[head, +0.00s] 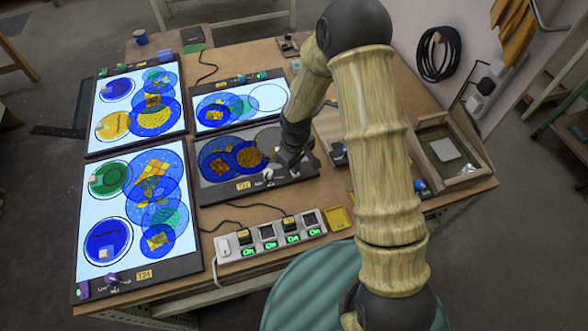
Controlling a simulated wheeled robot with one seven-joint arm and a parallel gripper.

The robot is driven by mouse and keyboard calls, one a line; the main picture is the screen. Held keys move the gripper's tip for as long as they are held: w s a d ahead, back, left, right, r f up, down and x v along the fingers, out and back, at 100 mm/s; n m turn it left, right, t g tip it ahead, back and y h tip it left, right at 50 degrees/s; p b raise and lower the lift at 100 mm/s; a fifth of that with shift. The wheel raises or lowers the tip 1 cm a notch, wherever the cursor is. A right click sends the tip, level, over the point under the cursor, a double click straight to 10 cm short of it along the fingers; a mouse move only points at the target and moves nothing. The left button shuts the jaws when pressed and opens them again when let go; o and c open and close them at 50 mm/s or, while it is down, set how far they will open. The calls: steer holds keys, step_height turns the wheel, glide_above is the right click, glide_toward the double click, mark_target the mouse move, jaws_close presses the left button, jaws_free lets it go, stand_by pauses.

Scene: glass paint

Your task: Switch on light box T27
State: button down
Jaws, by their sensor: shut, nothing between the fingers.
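Light box T27 (222,192) is the dark, unlit panel in the middle of the table, with a yellow label (243,186) on its front edge that I read as T27. Round painted glass pieces in blue and yellow (250,155) lie on it. Small light controls (268,174) sit on its front edge, right of the label. My gripper (277,168) is shut and empty, just above the right part of this box, close to the controls. Whether it touches them I cannot tell. My arm hides the box's right end in part.
Lit light boxes stand behind (200,124) and to the left (90,200), bearing painted glass. A white power strip (250,247) with several plugs and green ON marks lies in front, with black cables. A wooden tray (484,172) is at the right.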

steer(key=shift+f+b, duration=0.45)
steer(key=shift+f, duration=0.2)
stand_by(0.4)
steer(key=shift+r+p, duration=2.7)
steer(key=shift+r, duration=0.8)
steer(key=s+d+r+m+t, duration=0.1)
steer(key=s+d+r+m, duration=0.3)
steer(key=r, duration=0.5)
steer(key=s+d+r+m+t+b, duration=0.1)
steer(key=s+d+r+m, duration=0.4)
steer(key=s+d+r, duration=0.3)
steer(key=shift+s+d+r+t, duration=0.3)
steer(key=shift+d+r, duration=0.05)
steer(key=shift+d, duration=0.4)
